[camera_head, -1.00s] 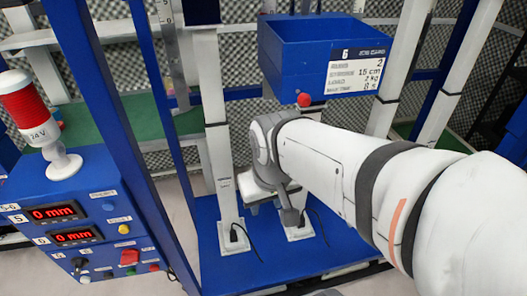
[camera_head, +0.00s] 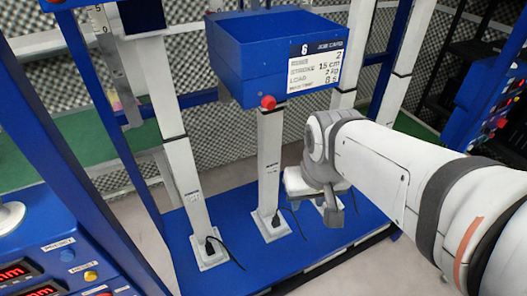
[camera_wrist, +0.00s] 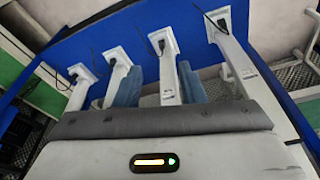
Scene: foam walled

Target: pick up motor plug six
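Motor plug six appears to be the small black plug (camera_head: 276,221) at the foot of the white column below the blue box marked 6 (camera_head: 245,65). Its cable runs to the right along the blue platform. My gripper (camera_head: 337,208) hangs from the wrist to the right of that plug, apart from it, partly hidden by the arm. In the wrist view, two blue finger pads (camera_wrist: 158,86) stand apart with no plug between them. One white column shows between the pads, with a black plug (camera_wrist: 161,45) at its foot; I cannot be sure that it is plug six.
Another black plug (camera_head: 210,243) sits at the left column's foot. White columns (camera_head: 186,170) rise from the blue platform (camera_head: 320,250). A blue frame post (camera_head: 60,145) and control console (camera_head: 60,255) stand left. Clear platform lies in front of the columns.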

